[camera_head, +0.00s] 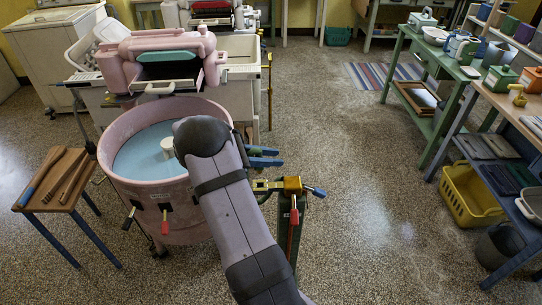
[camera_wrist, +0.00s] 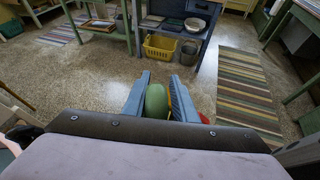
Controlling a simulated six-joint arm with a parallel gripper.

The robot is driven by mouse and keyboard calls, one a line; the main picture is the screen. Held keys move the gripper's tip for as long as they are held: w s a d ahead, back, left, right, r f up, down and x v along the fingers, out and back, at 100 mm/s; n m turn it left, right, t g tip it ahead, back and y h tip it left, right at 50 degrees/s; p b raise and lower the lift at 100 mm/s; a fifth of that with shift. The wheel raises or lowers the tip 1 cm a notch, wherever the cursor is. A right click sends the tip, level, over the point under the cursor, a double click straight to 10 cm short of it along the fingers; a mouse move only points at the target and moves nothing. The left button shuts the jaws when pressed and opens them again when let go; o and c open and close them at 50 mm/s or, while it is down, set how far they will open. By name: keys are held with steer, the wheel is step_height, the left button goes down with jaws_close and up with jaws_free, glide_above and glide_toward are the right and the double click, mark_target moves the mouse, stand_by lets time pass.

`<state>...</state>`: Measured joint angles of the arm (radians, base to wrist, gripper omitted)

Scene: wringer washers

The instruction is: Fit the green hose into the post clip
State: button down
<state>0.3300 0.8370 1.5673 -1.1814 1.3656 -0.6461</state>
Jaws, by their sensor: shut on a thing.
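In the wrist view my gripper (camera_wrist: 158,98) has its two blue fingers on either side of a rounded green piece, which I take to be the green hose (camera_wrist: 156,101). Only this end of the hose shows; the rest is hidden. In the head view my gripper (camera_head: 265,157) points right, just beyond the pink tub's right rim, and my arm hides much around it. A dark green post (camera_head: 289,222) stands below and right of it, with brass fittings (camera_head: 291,185) and red and blue handles at its top. I cannot tell which part is the clip.
The pink washer tub (camera_head: 152,195) with its wringer (camera_head: 165,52) stands left of my arm. A small wooden table (camera_head: 55,180) is at the far left. Green and blue benches (camera_head: 452,90) with a yellow basket (camera_head: 468,195) line the right. The floor between is clear.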

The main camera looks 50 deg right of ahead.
steer(key=shift+f+b, duration=1.35)
steer(key=shift+f, duration=1.25)
steer(key=shift+f+b, duration=0.35)
steer(key=shift+f, duration=1.15)
stand_by(2.7)
steer(key=shift+s+f, duration=0.15)
steer(key=shift+f, duration=0.15)
stand_by(0.7)
